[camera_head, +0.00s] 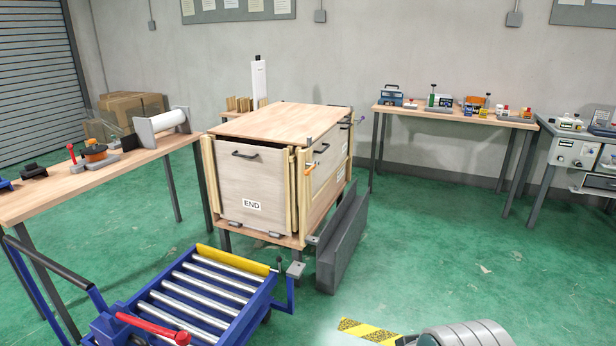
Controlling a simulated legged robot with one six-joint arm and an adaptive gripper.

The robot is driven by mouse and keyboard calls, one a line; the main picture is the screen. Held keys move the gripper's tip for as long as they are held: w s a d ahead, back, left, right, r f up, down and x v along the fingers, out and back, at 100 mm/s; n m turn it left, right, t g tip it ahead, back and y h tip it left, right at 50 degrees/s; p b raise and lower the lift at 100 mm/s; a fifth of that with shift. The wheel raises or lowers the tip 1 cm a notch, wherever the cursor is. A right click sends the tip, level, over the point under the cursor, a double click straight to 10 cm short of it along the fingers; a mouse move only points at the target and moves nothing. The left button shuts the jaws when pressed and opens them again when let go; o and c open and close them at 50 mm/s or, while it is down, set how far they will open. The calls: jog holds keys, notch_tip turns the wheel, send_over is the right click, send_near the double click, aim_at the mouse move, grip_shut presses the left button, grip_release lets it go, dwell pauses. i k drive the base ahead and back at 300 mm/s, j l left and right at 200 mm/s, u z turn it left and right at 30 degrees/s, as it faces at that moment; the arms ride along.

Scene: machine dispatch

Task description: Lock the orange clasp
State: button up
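A wooden crate with a panel marked END (252,180) stands in the middle of the head view. A small orange piece, which looks like the orange clasp (309,168), sits at the crate's near right corner, at the upper edge of its right side. It is too small to tell whether it is open or locked. My gripper is not in view, so nothing shows of what it holds.
A blue roller cart (262,318) stands in front of the crate. A dark grey slab (342,242) stands upright along its right side. Benches with tools stand left (60,196) and back right (450,116). Green floor (440,240) is clear right of the slab.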

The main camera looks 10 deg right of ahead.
aim_at(307, 172)
jog(key=i+l, duration=0.25)
jog(key=i, duration=1)
jog(key=i+u, duration=0.1)
jog(key=i, duration=0.8)
jog(key=i+l, duration=0.15)
jog(key=i, duration=0.7)
jog(key=j+u, duration=0.05)
